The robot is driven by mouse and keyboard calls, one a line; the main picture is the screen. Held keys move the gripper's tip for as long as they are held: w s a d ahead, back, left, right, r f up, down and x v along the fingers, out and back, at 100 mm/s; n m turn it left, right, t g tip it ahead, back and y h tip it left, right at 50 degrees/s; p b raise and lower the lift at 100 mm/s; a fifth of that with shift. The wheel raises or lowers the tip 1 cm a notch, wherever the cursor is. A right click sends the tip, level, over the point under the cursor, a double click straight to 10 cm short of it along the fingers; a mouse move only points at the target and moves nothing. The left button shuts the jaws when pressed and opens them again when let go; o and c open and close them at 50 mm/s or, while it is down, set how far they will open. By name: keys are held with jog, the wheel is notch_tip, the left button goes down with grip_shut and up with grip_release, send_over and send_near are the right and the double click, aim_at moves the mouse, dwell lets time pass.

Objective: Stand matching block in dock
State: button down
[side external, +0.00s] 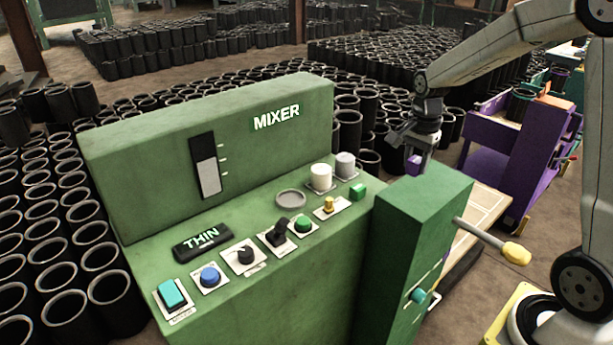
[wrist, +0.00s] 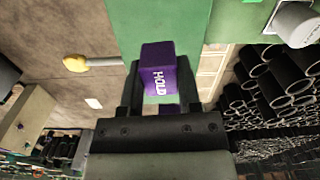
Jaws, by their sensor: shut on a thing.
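My gripper (side external: 412,158) is above the tall green cabinet at the right end of the mixer console. It is shut on a purple block (side external: 414,165). In the wrist view the block (wrist: 158,70) sits between the two dark fingers of my gripper (wrist: 159,88), with white HOLD lettering on its face. Behind it in that view lies the green cabinet (wrist: 190,22). The fingers hide parts of the block's sides. I cannot tell which part is the dock.
The green mixer console (side external: 200,262) carries a THIN plate (side external: 202,237), buttons, knobs and two pale cylinders (side external: 320,176). A yellow-tipped lever (side external: 515,252) sticks out from the cabinet. A purple cart (side external: 512,150) stands behind at right. Black sleeves (side external: 60,220) crowd the floor.

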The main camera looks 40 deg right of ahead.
jog(key=shift+w+a, duration=0.1)
jog(key=w+a, duration=0.4)
jog(key=a, duration=0.5)
jog(key=w+a, duration=0.5)
jog(key=a, duration=0.3)
send_over(291, 200)
jog(key=s, duration=0.1)
jog(key=shift+m, duration=0.4)
jog(key=f, duration=0.7)
jog(key=shift+s+f, duration=0.2)
jog(key=shift+f, duration=0.2)
jog(key=shift+w+f, duration=0.45)
jog(key=shift+f, duration=0.1)
jog(key=shift+w+f, duration=0.15)
jog(key=shift+w, duration=0.05)
jog(key=shift+f, duration=1.55)
